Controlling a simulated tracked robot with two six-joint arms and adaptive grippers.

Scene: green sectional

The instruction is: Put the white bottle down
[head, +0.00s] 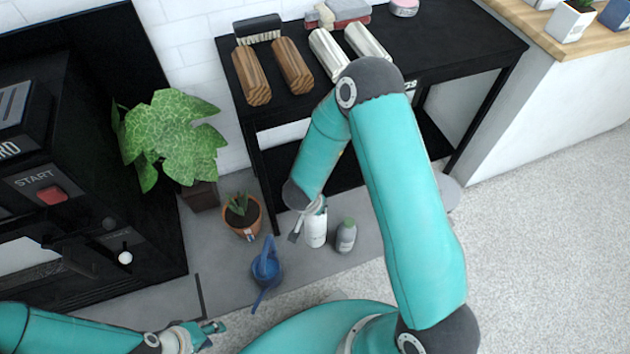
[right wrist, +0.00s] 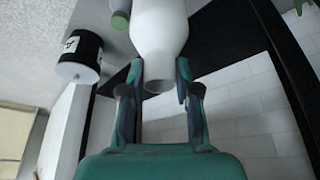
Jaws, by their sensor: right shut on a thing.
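The white bottle (head: 316,232) is upright and low, beside the black table's front leg in the head view. In the right wrist view the white bottle (right wrist: 158,28) is between my right gripper's fingers (right wrist: 160,75), which are shut on it near its neck. My right gripper (head: 308,215) is partly hidden behind its own arm in the head view. I cannot tell whether the bottle's base touches the floor. My left gripper (head: 214,328) is at the lower left, away from the bottle, with nothing visible in it; its finger gap is unclear.
A grey-green bottle (head: 346,237) stands just right of the white one. A potted plant (head: 243,217) and a blue watering can (head: 266,268) stand to the left. Pale floor (head: 540,240) is clear at the right.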

